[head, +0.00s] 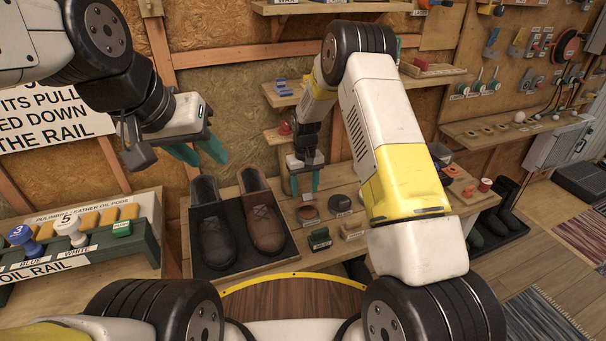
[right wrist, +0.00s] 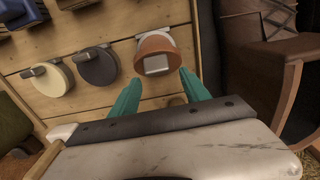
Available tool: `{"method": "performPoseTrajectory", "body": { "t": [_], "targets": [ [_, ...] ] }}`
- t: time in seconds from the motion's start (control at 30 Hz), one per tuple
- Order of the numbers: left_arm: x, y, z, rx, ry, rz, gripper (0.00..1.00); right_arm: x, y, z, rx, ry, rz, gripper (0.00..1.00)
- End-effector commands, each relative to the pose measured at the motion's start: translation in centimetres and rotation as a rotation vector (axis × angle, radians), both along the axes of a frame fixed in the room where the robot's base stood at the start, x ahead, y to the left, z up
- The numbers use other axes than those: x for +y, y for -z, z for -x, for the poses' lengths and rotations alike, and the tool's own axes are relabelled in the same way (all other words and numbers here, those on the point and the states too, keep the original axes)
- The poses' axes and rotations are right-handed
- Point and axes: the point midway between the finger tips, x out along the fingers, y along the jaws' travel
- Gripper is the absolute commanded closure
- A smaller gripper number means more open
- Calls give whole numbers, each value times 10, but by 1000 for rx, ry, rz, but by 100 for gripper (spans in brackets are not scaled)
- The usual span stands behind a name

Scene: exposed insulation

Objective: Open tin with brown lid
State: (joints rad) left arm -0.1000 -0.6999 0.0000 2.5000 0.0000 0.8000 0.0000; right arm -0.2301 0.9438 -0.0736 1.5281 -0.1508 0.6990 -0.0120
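A round tin with a brown lid (head: 307,213) lies on the wooden bench, right of the shoes in the head view. My left gripper (head: 207,158) is open and empty, up at the left, away from the tin.
A dark tin (right wrist: 97,66) and a cream tin (right wrist: 47,80) lie beside the brown one. A black tray (head: 211,269) with a black shoe and a brown shoe (head: 265,225) stands to the left. Brushes (head: 320,238) lie in front. A shelf (head: 278,137) is behind my right gripper.

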Motion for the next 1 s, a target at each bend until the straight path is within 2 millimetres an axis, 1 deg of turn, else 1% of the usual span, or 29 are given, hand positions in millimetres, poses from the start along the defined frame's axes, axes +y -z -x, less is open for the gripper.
{"method": "performPoseTrajectory", "body": {
  "t": [0.23, 0.33, 0.47, 0.6, 0.73, 0.83, 1.0],
  "targets": [
    [0, 0, 0, 0, 0, 0, 64, -1, 0, 2, 5, 0, 2, 45],
    [0, 0, 0, 0, 0, 0, 64, -1, -4, 1, 4, 0, 1, 45],
    [0, 0, 0, 0, 0, 0, 64, 0, -22, 1, 2, 0, 1, 45],
    [0, 0, 0, 0, 0, 0, 64, 0, -47, 0, 1, 0, 0, 45],
    [0, 0, 0, 0, 0, 0, 64, 0, -65, 0, 1, 0, 0, 45],
    [0, 0, 0, 0, 0, 0, 64, 0, -74, 1, 3, 0, 1, 45],
    [0, 0, 0, 0, 0, 0, 64, 0, -78, 1, 4, 0, 1, 45]
  ]
}}
